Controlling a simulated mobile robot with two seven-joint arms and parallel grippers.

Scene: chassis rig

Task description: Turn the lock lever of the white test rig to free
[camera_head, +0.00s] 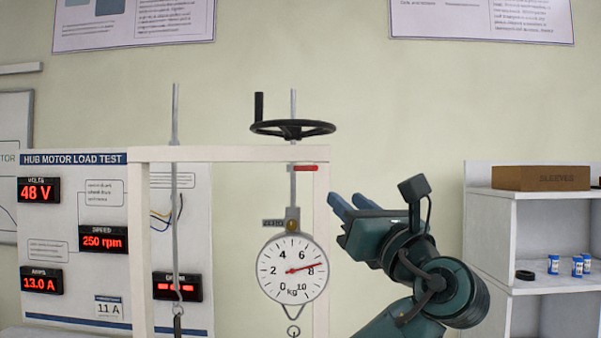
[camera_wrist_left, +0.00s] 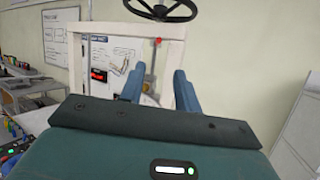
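The white test rig (camera_head: 230,153) is an upright frame with a black handwheel (camera_head: 293,128) on a threaded rod above its top beam. A small red lever (camera_head: 304,168) sits on the rod just under the beam, lying about level and pointing right. It also shows as a small red spot in the left wrist view (camera_wrist_left: 159,40). My left gripper (camera_head: 350,202) is right of the rig's right post, below the lever and apart from it. In the left wrist view its two blue fingers (camera_wrist_left: 158,73) are spread, with nothing held between them. My right gripper is not in view.
A round dial scale (camera_head: 293,268) hangs in the frame, with a hook below. A hub motor test panel (camera_head: 75,215) with red displays stands behind at left. A white shelf (camera_head: 485,230) with a cardboard box (camera_head: 541,178) is at right. Space above my gripper looks clear.

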